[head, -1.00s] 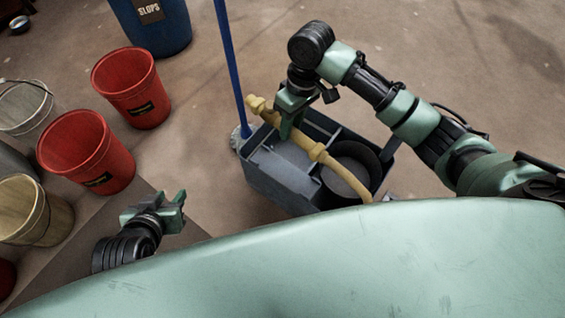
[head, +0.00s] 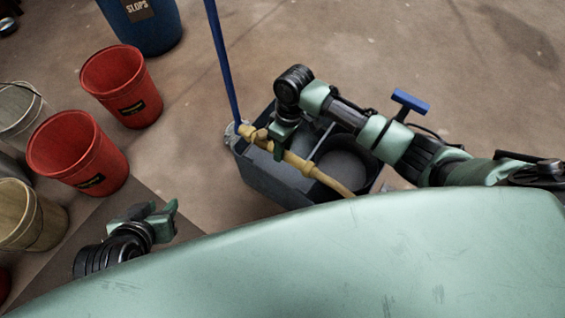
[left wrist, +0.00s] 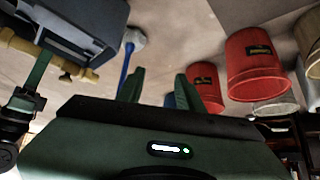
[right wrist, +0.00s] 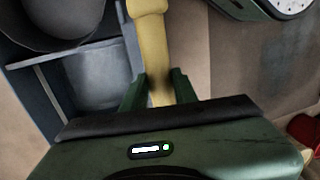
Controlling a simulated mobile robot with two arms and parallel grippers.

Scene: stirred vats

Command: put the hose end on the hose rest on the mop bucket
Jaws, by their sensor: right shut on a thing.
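The yellow hose (head: 318,172) runs across the grey-blue mop bucket (head: 262,180), and its nozzle end (head: 247,132) points toward the bucket's upper left corner. My right gripper (head: 278,148) is shut on the hose just behind that end; the right wrist view shows the hose (right wrist: 150,45) between its fingers. In the left wrist view the hose end (left wrist: 75,73) appears beside the bucket wall. I cannot make out the hose rest, or whether the hose touches the rim. My left gripper (head: 160,215) is open and empty, left of the bucket; its fingers stand apart (left wrist: 158,88).
A blue mop handle (head: 222,65) rises at the bucket's left corner. A blue T-handle (head: 410,102) shows behind my right arm. Two red buckets (head: 120,85), a beige bucket (head: 32,215) and a blue SLOPS drum (head: 145,25) stand left.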

